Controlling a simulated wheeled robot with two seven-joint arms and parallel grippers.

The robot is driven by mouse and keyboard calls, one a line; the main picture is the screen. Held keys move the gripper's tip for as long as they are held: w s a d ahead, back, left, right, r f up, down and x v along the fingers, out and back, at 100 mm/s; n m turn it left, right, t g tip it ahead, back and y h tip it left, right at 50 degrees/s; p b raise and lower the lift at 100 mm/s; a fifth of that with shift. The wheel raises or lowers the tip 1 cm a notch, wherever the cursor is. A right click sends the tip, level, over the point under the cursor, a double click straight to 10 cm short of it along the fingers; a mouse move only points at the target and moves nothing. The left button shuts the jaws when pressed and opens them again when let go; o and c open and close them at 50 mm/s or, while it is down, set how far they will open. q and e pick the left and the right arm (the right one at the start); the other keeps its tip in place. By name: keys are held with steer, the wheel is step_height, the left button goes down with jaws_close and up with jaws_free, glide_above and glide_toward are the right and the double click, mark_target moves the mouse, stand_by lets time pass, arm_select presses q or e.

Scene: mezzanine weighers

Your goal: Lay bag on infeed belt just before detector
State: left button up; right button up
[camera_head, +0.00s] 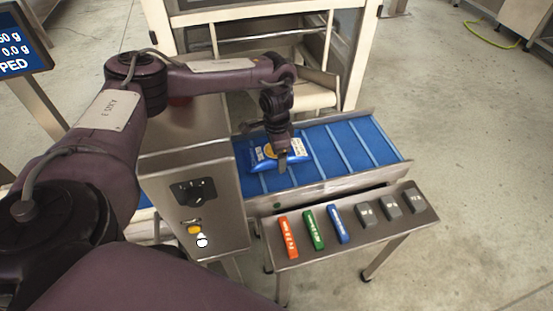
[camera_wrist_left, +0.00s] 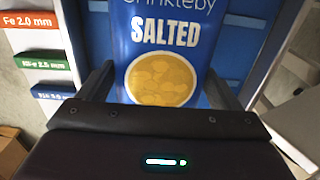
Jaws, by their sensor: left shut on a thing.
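A blue bag (camera_head: 262,158) of salted crisps lies on or just above the left end of the blue infeed belt (camera_head: 349,150), close to the steel detector housing (camera_head: 190,150). My left gripper (camera_head: 282,165) reaches down over the bag and is shut on it. In the left wrist view the bag (camera_wrist_left: 165,45) fills the space between the two fingers (camera_wrist_left: 165,90), its "SALTED" label facing the camera. I cannot tell whether the bag rests fully on the belt. My right gripper is not in view.
A steel side table (camera_head: 279,254) in front of the belt holds an orange block (camera_head: 288,238), a green block (camera_head: 314,229), a blue block (camera_head: 339,224) and several grey blocks (camera_head: 391,206). A framed machine (camera_head: 270,50) stands behind. The belt's right part is empty.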

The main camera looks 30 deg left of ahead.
arm_select(q)
steer(key=shift+f, duration=1.85)
steer(key=o, duration=0.9)
steer(key=shift+f, duration=0.1)
step_height(320, 180, up, 9)
steer(key=shift+r+b, duration=0.15)
steer(key=shift+b, duration=0.35)
steer(key=shift+r+p, duration=0.55)
steer(key=shift+r, duration=0.95)
